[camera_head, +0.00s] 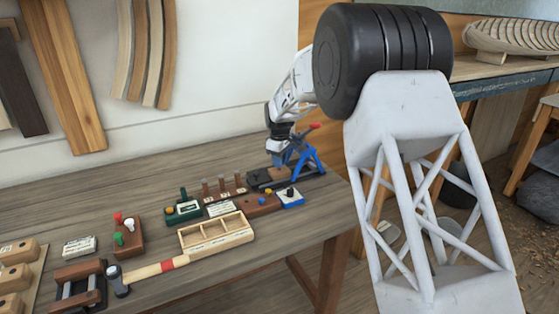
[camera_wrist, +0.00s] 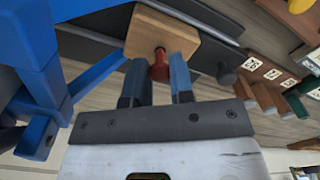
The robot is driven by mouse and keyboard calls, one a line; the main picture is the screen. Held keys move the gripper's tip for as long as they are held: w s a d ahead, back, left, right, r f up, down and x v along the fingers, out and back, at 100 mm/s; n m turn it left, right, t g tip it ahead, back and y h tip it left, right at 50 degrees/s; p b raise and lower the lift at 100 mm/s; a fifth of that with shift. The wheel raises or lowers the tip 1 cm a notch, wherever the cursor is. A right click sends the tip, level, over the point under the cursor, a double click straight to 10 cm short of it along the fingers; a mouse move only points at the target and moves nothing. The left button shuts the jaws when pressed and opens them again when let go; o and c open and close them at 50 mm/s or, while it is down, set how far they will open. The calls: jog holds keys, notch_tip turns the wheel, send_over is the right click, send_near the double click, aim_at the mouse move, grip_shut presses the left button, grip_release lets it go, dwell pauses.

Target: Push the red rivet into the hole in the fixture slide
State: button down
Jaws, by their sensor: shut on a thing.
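In the wrist view, my gripper (camera_wrist: 159,80) has its two blue fingers on either side of the red rivet (camera_wrist: 159,66) and is shut on it. The rivet is in front of a light wooden block (camera_wrist: 178,28), at the dark hole in its face. Its far end is hidden, so I cannot tell how deep it sits. The blue fixture frame (camera_wrist: 35,55) stands left of my fingers. In the head view, my gripper (camera_head: 281,159) is at the blue fixture (camera_head: 311,160) at the table's right end; the rivet cannot be made out there.
A dark block (camera_head: 262,177) lies close beside the fixture. An open wooden tray (camera_head: 240,240), a hammer (camera_head: 160,268) and a brown block with coloured pegs (camera_head: 127,243) are on the table (camera_head: 110,200). The table's back left is clear.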

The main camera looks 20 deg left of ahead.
jog(key=shift+f, duration=0.7)
jog(key=c, duration=0.9)
grip_release()
jog(key=shift+r, duration=0.2)
jog(key=shift+r, duration=3.85)
